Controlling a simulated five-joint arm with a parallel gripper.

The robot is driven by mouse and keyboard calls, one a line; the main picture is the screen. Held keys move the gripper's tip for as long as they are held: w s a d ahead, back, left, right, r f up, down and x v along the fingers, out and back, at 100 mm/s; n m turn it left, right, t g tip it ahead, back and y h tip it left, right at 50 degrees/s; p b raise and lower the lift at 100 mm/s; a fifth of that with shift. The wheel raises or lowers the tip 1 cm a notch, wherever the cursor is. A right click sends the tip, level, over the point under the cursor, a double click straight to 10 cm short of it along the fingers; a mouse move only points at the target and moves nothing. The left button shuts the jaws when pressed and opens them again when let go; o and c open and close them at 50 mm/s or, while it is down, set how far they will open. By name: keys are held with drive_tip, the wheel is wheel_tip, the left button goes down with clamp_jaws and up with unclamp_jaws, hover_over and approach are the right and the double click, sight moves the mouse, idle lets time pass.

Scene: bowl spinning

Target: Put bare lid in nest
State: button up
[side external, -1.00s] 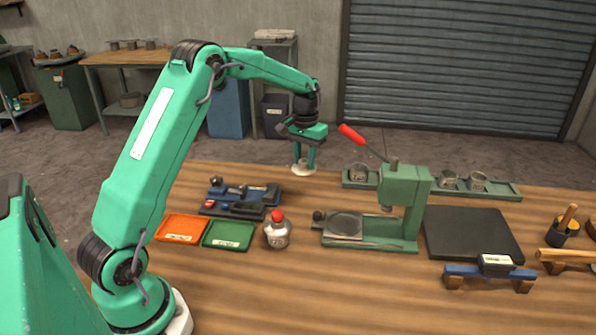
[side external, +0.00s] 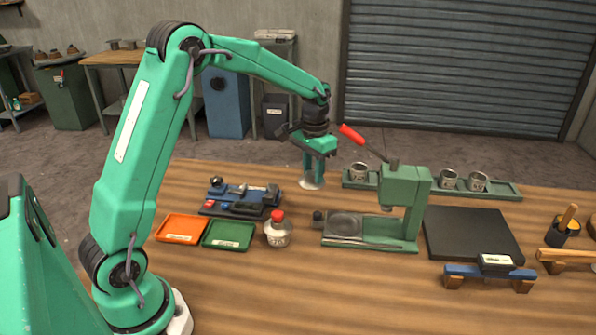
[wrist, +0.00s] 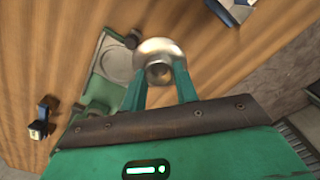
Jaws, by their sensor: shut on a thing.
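My gripper (side external: 313,176) is shut on a small, shiny, silver lid (side external: 312,184). In the wrist view the lid (wrist: 162,52) is round, with a dark round middle, between my two green fingertips (wrist: 160,75). It hangs above the table, behind and left of the green press (side external: 398,205). A round grey nest (side external: 346,224) lies flat on a sliding plate at the left of the press base. It also shows in the wrist view (wrist: 117,68), left of the lid, and appears empty. The lid is apart from the nest.
A red-capped bottle (side external: 278,234) stands left of the press. Orange (side external: 181,228) and green (side external: 228,235) trays and a blue fixture (side external: 240,196) lie farther left. A green rack (side external: 505,189) of metal cups stands behind; the press has a red-handled lever (side external: 352,135).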

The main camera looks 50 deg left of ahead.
drive_tip(key=w+d+f+n, duration=0.1)
drive_tip(key=w+d+n, duration=0.2)
drive_tip(key=d, duration=0.6)
drive_tip(key=shift+d+f+n, duration=0.2)
drive_tip(key=shift+d+n, duration=0.05)
drive_tip(key=shift+n, duration=0.25)
drive_tip(key=shift+f, duration=0.15)
drive_tip(key=shift+f, duration=3.35)
drive_tip(key=shift+f, duration=0.25)
drive_tip(key=o, duration=1)
